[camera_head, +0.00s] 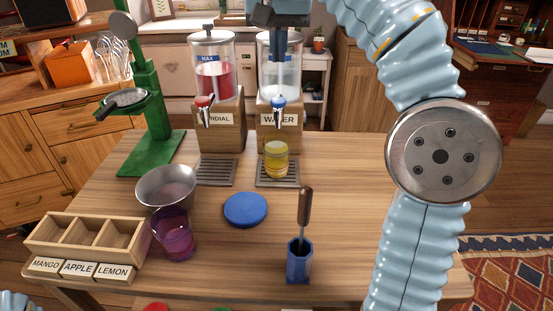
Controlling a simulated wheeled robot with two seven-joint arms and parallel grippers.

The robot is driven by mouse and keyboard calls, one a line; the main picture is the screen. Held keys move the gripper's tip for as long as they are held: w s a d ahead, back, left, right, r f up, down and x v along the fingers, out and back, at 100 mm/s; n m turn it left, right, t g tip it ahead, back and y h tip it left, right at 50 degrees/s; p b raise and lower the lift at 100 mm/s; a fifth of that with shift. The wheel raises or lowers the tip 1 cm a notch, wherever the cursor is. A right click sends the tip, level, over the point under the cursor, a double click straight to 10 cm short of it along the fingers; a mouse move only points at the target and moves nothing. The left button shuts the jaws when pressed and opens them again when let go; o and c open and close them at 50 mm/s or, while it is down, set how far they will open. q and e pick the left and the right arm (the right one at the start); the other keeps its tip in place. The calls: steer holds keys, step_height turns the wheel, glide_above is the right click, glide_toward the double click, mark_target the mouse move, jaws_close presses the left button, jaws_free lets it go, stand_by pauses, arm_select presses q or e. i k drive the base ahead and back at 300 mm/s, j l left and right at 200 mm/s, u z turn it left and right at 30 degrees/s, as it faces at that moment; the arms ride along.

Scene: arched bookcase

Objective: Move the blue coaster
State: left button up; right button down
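The blue coaster (246,209) is a flat round disc lying on the wooden table, right of the metal bowl and in front of the dispensers. Nothing rests on it. My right arm rises along the right side and bends over at the top. My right gripper (282,48) is at the top middle, in front of the water dispenser and well away from the coaster. It is dark and partly cut off, and I cannot tell whether its fingers are apart. My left gripper is out of view; only a bit of my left arm shows at the bottom left corner.
A yellow glass (276,160) stands on the drip tray of the water dispenser (279,118). A metal bowl (167,188), a purple glass (175,236) and a labelled wooden box (92,244) are at left. A blue holder (299,262) with a brown-handled tool stands in front.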

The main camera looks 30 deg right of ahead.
mark_target(243, 210)
steer(key=k, duration=1.5)
